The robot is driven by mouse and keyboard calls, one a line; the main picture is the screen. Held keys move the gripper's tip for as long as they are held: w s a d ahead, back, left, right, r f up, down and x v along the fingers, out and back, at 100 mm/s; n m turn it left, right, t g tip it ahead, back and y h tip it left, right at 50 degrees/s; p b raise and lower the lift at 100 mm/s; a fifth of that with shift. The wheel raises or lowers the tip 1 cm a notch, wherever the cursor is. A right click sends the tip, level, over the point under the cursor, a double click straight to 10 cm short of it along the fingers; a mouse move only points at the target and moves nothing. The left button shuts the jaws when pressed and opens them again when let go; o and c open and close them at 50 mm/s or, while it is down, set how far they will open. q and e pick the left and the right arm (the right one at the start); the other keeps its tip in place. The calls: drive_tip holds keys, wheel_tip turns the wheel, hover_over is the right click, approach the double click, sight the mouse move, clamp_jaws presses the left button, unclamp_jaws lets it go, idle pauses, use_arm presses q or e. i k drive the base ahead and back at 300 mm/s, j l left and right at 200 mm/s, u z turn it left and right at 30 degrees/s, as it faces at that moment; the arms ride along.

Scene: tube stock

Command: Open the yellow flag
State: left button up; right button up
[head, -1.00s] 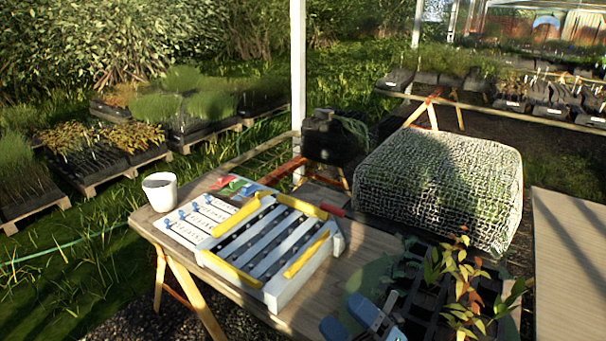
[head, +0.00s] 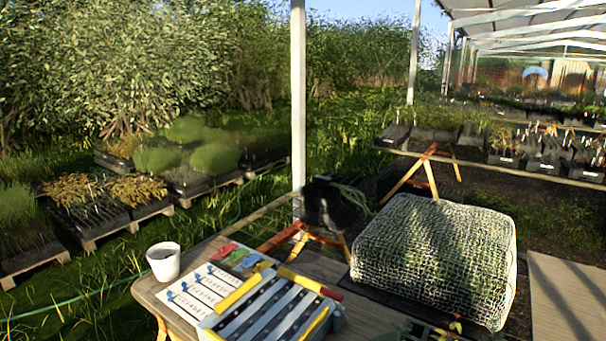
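A pale rack (head: 268,312) with white slats and dark gaps stands on the wooden table, cut off by the bottom edge. Yellow bars lie along it: one at its left (head: 238,291), one at its far side (head: 298,279) with a red end piece, and one at its right (head: 315,324). Behind it is a row of small coloured pieces, red (head: 222,250), green, blue and yellow (head: 263,266). I cannot tell which yellow piece is the flag. Neither of my grippers is in view.
A white cup (head: 163,264) stands at the table's left corner. A white card (head: 205,287) with blue clips lies left of the rack. A net-covered block (head: 437,255) stands to the right. A white post (head: 298,110) rises behind the table.

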sight(264, 264)
drive_tip(key=i+j+u, duration=0.1)
drive_tip(key=j, duration=0.3)
drive_tip(key=i+j+u, duration=0.15)
drive_tip(key=i+j, duration=0.15)
drive_tip(key=i+j+u, duration=0.1)
drive_tip(key=i+j, duration=0.15)
drive_tip(key=j, duration=0.25)
drive_tip(key=i+j+u, duration=0.1)
drive_tip(key=i+j, duration=0.15)
drive_tip(key=i, duration=0.15)
drive_tip(key=i+j, duration=0.2)
drive_tip(key=i, duration=0.2)
drive_tip(key=j+u, duration=0.05)
